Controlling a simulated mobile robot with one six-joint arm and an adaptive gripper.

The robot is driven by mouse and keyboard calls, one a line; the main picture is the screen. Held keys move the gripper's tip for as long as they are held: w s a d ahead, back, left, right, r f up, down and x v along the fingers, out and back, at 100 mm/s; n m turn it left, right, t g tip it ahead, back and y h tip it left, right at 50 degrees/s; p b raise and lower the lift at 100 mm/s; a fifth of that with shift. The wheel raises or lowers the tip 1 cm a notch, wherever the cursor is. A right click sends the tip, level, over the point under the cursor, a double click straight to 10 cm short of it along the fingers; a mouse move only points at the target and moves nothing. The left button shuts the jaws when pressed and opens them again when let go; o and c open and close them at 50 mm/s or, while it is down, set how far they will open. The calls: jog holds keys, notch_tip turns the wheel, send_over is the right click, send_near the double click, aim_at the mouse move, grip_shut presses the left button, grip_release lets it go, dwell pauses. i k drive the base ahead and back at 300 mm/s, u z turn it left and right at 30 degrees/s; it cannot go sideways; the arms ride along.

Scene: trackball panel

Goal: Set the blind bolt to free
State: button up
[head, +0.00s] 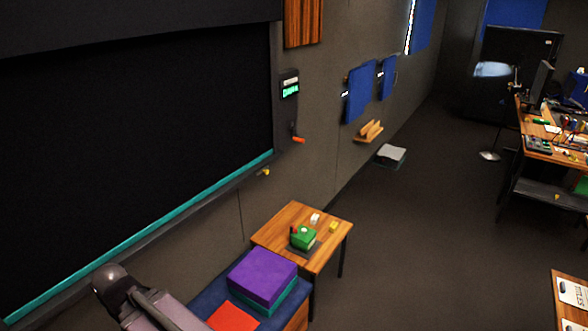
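A large black blind (140,140) with a teal bottom bar (150,232) covers the left wall. A small yellow piece (264,171) sits just below the right end of the bar; it may be the bolt, but it is too small to tell its setting. To the right of the blind, a dark wall unit (290,88) has a green lit display. Below it is a small fitting with an orange handle (298,139) pointing right. Part of my arm shows at the bottom left; my gripper is out of view.
A wooden table (328,232) holds a green block and small pieces. In front, a purple and teal block (263,274) and a red sheet (232,317) lie on a blue surface. A wooden wall shelf (368,138) and cluttered desks stand farther right. The middle floor is clear.

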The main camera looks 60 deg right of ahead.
aim_at(265, 170)
jog(key=z, duration=1.5)
jog(key=k, duration=1)
jog(key=i, duration=0.85)
